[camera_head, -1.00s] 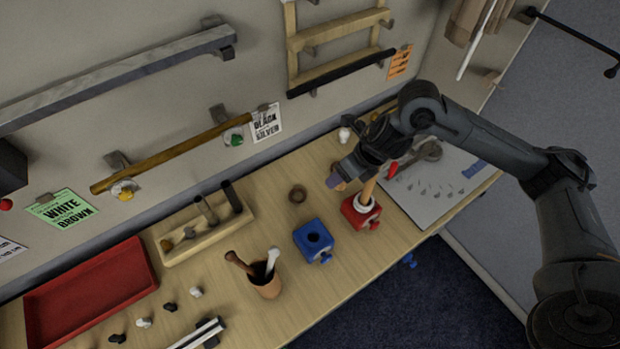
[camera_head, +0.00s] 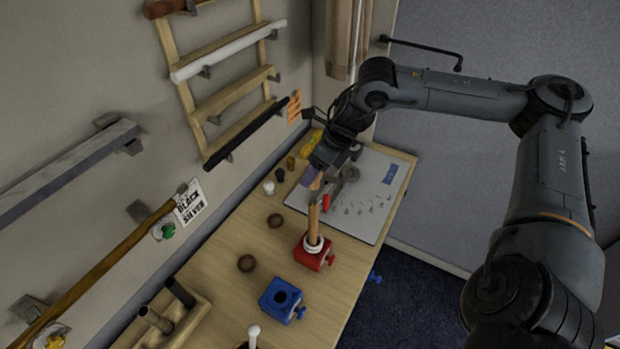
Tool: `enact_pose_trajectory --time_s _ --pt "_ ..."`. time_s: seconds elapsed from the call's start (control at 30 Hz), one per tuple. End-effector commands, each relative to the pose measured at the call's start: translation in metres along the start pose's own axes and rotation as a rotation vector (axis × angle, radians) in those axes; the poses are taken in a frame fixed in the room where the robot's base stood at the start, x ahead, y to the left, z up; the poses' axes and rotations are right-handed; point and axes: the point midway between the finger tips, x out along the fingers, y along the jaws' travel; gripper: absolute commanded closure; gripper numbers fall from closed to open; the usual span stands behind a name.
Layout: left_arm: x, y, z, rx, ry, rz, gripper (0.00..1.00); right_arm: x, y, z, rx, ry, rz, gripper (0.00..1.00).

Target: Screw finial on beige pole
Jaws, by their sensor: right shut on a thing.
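The beige pole (camera_head: 313,222) stands upright, its lower end inside a white ring in the red block (camera_head: 314,258). My right gripper (camera_head: 316,179) is at the pole's top end, its purple-grey fingertips shut on a small tan-brown piece that looks like the finial (camera_head: 316,184). The fingers hide most of the finial. I cannot tell whether it is seated on the pole or only touching it. A small red part shows beside the pole just under the gripper. My left gripper is out of view.
A blue block (camera_head: 282,300) with an empty hole stands nearer than the red one. A white board (camera_head: 365,200) with small parts lies behind right. A wooden tube holder (camera_head: 165,318) is at the lower left. Wall racks hold several poles.

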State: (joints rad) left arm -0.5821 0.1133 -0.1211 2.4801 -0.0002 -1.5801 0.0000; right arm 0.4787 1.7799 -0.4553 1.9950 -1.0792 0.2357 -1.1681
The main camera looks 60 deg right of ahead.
Motion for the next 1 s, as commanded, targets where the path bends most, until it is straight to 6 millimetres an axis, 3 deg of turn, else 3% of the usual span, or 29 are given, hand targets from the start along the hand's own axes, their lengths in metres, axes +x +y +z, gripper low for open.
enact_pose_trajectory --time_s 0.47,1.0 --pt "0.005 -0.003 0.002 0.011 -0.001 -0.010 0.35 0.003 -0.001 -0.002 -0.007 0.001 -0.003 0.80" --pt "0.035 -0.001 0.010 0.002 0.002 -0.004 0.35 0.036 -0.008 -0.016 -0.007 0.002 -0.003 0.80"
